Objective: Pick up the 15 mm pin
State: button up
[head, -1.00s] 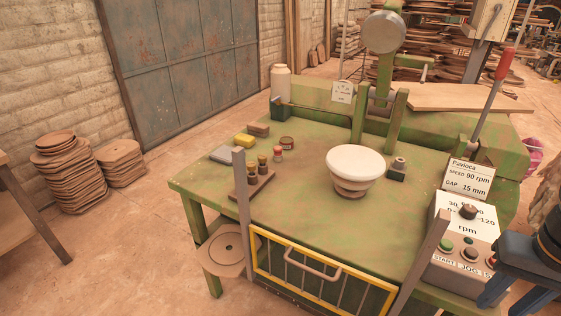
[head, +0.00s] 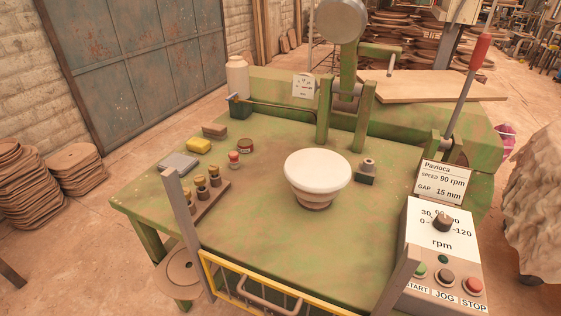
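A brown wooden rack (head: 208,199) lies on the left part of the green table, behind the grey upright post. Several short brass-coloured pins (head: 214,177) with dark tops stand upright in it. They are small, and no size marks can be read, so I cannot tell which is the 15 mm pin. The sign (head: 443,183) at the right reads "GAP 15 mm". My gripper is not in view.
A white-topped bowl-shaped mould (head: 317,176) stands mid-table. A yellow-framed guard (head: 262,287) and a control box (head: 437,250) edge the front.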

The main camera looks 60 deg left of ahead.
aim_at(187, 191)
jog(key=z, duration=1.4)
jog(key=k, duration=2.25)
jog(key=u, duration=1.85)
